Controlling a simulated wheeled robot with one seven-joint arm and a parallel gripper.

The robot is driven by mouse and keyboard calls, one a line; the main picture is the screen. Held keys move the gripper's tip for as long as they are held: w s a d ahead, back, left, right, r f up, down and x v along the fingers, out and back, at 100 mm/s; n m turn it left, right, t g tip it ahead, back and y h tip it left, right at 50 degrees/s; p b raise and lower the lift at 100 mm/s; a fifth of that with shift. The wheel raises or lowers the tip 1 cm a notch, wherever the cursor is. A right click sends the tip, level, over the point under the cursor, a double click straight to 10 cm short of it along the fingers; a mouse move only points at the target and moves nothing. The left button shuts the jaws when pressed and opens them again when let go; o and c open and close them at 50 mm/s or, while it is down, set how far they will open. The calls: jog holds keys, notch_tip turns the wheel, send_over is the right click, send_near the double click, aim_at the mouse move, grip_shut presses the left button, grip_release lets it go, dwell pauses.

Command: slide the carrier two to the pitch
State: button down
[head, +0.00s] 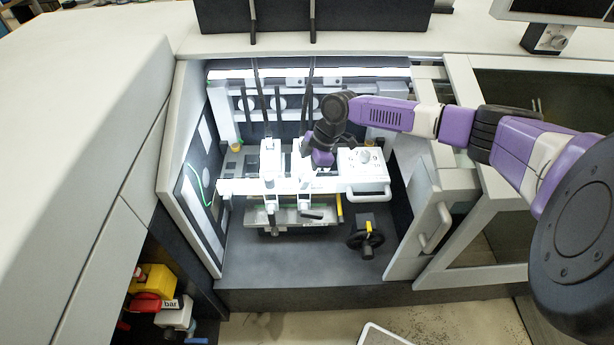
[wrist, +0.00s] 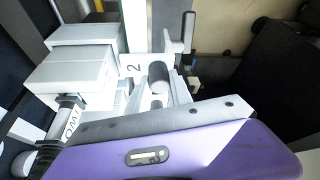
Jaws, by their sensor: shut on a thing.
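Carrier two (wrist: 134,68) is a white block marked "2" in the wrist view. In the head view its white body (head: 305,187) sits on the crossbar (head: 235,187), partly hidden by my wrist. My gripper (wrist: 166,88) is shut around a dark grey cylindrical grip (wrist: 158,77) on carrier two; the exact finger contact is partly hidden. In the head view my gripper (head: 308,166) is over the right-hand carrier. Another white carrier (head: 269,165) stands beside it on the left. I cannot make out a pitch mark.
A white box with a dial (head: 363,158) and a handle is right of the carriers. A black handwheel (head: 366,240) stands at front right. The bay's side wall (head: 196,165) is on the left, and an open door (head: 437,215) is on the right.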

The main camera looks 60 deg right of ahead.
jog(key=c, duration=1.1)
grip_release()
jog(key=shift+c, duration=0.2)
jog(key=b+v, duration=0.1)
jog(key=v, duration=0.7)
